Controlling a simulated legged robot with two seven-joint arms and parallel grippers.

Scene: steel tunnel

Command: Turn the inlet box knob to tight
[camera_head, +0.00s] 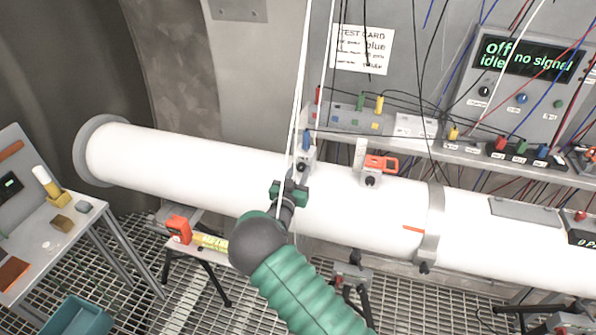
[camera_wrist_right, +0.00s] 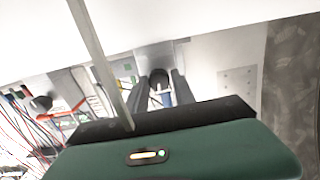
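A small grey box (camera_head: 306,154) with a blue plug on top sits on the white pipe (camera_head: 215,162). Its dark round knob (camera_head: 301,167) faces me. I cannot read a label that marks it as the inlet box. My right gripper (camera_head: 289,189) is just in front of and below this box. In the right wrist view the gripper (camera_wrist_right: 160,88) has its two dark fingers apart, with a black knob (camera_wrist_right: 158,76) between their tips. I cannot tell whether they touch it. The knob's setting is not readable. My left gripper is out of view.
A second box (camera_head: 370,178) with a dark knob and an orange handle (camera_head: 381,164) stands to the right on the pipe. Thin pale cables run down past my right gripper. A shelf (camera_head: 460,152) with plugs and wires lies behind. A side table (camera_head: 50,240) stands left.

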